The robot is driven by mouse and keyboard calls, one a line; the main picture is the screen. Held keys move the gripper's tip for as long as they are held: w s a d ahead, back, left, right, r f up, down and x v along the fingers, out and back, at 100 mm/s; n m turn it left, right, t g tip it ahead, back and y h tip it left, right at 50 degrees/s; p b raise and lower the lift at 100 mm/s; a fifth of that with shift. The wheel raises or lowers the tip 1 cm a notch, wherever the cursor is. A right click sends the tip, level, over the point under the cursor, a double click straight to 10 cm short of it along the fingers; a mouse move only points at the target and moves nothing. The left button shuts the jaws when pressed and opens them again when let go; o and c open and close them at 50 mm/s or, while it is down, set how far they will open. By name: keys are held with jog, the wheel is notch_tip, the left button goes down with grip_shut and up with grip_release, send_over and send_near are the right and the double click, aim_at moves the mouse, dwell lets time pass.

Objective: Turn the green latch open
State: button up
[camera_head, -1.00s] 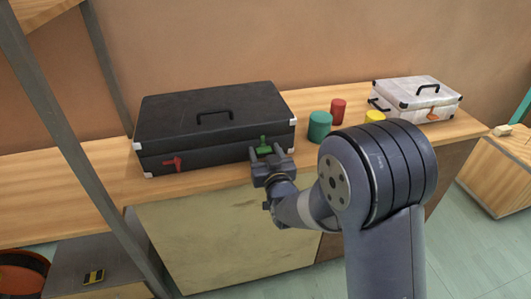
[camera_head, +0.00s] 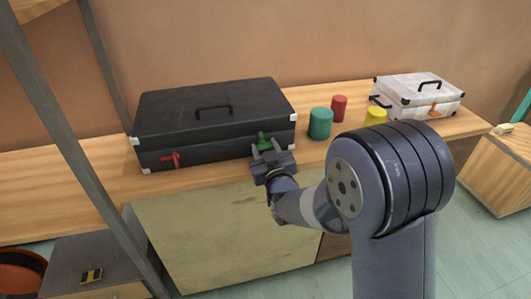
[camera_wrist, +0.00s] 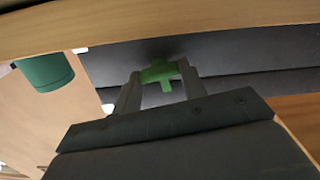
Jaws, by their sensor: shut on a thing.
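The green latch (camera_head: 264,141) is on the front face of the black case (camera_head: 212,122), near its right end. It also shows in the wrist view (camera_wrist: 160,72), between my two fingers. My gripper (camera_head: 267,152) is at the latch from the front, its fingers closed on the latch's sides; it also shows in the wrist view (camera_wrist: 160,92). A red latch (camera_head: 171,160) is on the same face near the left end. The case lid is down. The exact contact of the fingers is hard to see.
The case stands on a wooden bench (camera_head: 209,180). To its right are a green cylinder (camera_head: 320,123), a red cylinder (camera_head: 339,107) and a yellow cylinder (camera_head: 375,116). A white case (camera_head: 415,96) with an orange latch stands farther right. A grey post (camera_head: 75,140) rises at the left.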

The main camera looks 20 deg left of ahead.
jog(key=n+b, duration=0.3)
jog(key=shift+a+f+n, duration=0.1)
jog(key=shift+f+n, duration=0.15)
jog(key=shift+n, duration=0.15)
jog(key=n+b, duration=0.2)
jog(key=n, duration=0.2)
jog(key=shift+b, duration=0.35)
jog(key=n+b, duration=0.1)
jog(key=n, duration=0.3)
jog(key=shift+n, duration=0.4)
jog(key=shift+n+b, duration=0.45)
jog(key=shift+n, duration=1.45)
jog(key=o, duration=1)
jog(key=shift+s, duration=0.1)
